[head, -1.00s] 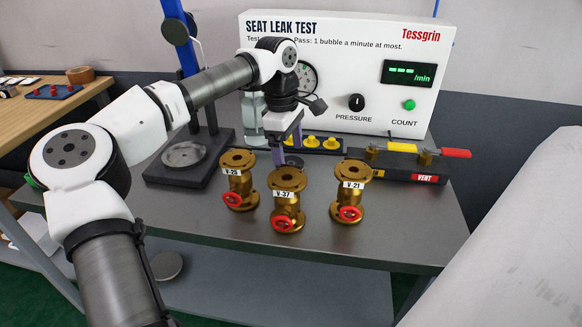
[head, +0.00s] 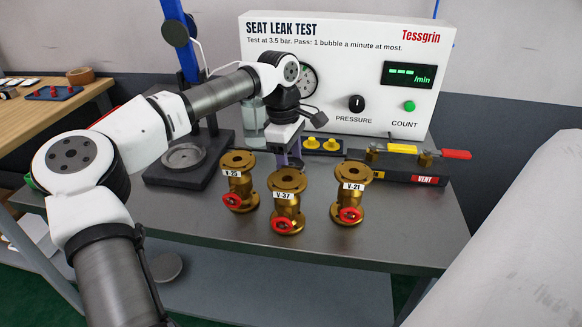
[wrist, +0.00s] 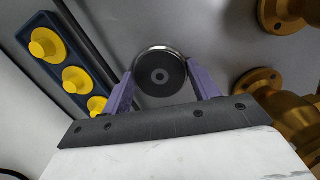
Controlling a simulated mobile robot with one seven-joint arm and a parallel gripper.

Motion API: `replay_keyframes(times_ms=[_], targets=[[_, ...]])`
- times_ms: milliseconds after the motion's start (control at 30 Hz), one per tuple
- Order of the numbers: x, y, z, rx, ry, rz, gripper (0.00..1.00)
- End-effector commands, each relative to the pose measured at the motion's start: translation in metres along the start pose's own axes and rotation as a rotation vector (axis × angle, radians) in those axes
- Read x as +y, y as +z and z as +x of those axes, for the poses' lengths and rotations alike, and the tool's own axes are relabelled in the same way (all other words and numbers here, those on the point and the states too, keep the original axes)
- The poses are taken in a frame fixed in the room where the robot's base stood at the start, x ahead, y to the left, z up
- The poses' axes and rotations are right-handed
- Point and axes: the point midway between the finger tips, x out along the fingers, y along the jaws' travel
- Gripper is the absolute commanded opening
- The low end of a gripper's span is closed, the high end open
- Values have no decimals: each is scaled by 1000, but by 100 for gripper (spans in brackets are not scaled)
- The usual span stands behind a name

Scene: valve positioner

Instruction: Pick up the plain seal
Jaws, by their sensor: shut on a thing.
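The plain seal (wrist: 160,73) is a dark round disc with a small grey centre and a bright rim, at the upper middle of the wrist view. My gripper (wrist: 160,85) has its two purple fingers closed on the disc's opposite sides. In the head view my gripper (head: 289,157) is low over the grey bench, just behind the brass valve marked V-37 (head: 287,202). The seal is mostly hidden there by the valve and fingers. I cannot tell whether it touches the bench.
A dark blue rack (wrist: 58,43) with yellow knobs lies left of the fingers in the wrist view. Brass valves V-25 (head: 238,182) and V-21 (head: 350,194) stand on the bench (head: 400,222). A black vent block (head: 395,170) stands right. The bench's front right is clear.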

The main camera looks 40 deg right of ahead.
Motion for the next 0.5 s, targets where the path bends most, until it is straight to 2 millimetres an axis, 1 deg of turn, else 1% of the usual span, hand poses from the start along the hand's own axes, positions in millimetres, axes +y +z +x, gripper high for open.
replay_keyframes(times_ms=[267,367,500], targets=[[0,1,-6,1,2,0,24],[1,2,-15,1,3,0,24],[0,4,-34,1,3,0,24]])
